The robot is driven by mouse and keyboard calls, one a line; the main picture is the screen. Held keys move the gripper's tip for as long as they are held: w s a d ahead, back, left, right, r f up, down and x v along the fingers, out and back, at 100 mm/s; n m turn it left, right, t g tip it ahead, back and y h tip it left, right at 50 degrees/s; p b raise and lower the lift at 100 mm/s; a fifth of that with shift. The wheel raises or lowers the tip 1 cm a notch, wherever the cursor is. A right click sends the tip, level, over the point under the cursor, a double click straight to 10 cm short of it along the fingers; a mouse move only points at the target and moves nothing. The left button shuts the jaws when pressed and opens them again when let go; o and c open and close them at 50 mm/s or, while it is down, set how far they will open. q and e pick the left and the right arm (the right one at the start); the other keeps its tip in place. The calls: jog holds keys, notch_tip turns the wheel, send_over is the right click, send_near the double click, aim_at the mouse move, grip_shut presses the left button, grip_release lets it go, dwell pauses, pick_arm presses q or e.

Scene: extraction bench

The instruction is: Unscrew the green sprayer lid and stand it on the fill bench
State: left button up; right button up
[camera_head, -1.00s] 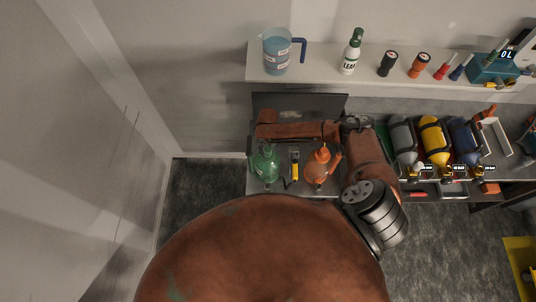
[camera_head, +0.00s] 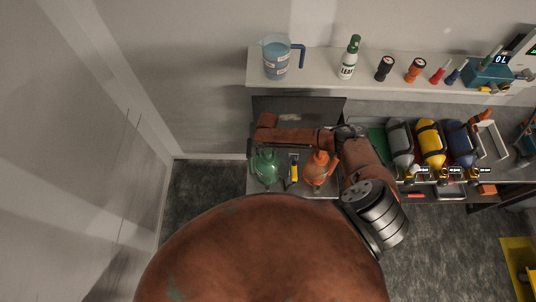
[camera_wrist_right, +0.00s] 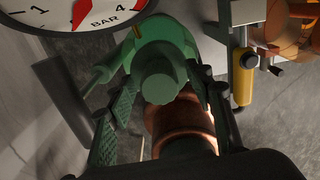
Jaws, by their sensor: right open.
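The green sprayer (camera_head: 264,170) stands at the left end of the grey bench (camera_head: 252,188). My right arm reaches across from the right, and my right gripper (camera_head: 262,147) is over the top of the sprayer. In the right wrist view the green lid (camera_wrist_right: 160,75) lies between the two spread fingers of the right gripper (camera_wrist_right: 165,95). The fingers are open, one on each side of the lid; whether either touches it I cannot tell. The lid is on the sprayer. My left gripper is not in view.
An orange sprayer (camera_head: 318,173) and a yellow-handled tool (camera_head: 294,171) stand close to the right of the green sprayer. A round pressure gauge (camera_wrist_right: 85,12) shows in the right wrist view. A shelf (camera_head: 325,75) behind holds a jug (camera_head: 276,58) and a bottle (camera_head: 348,60).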

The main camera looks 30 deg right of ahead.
jog(key=m+p, duration=0.2)
jog(key=m, duration=0.3)
jog(key=shift+r, duration=0.15)
jog(key=m+p, duration=0.2)
jog(key=m, duration=0.3)
jog(key=shift+a, duration=0.1)
jog(key=m+p, duration=0.2)
jog(key=m, duration=0.5)
jog(key=shift+p, duration=0.4)
jog(key=m+p, duration=0.1)
jog(key=m, duration=0.3)
jog(key=shift+c, duration=0.7)
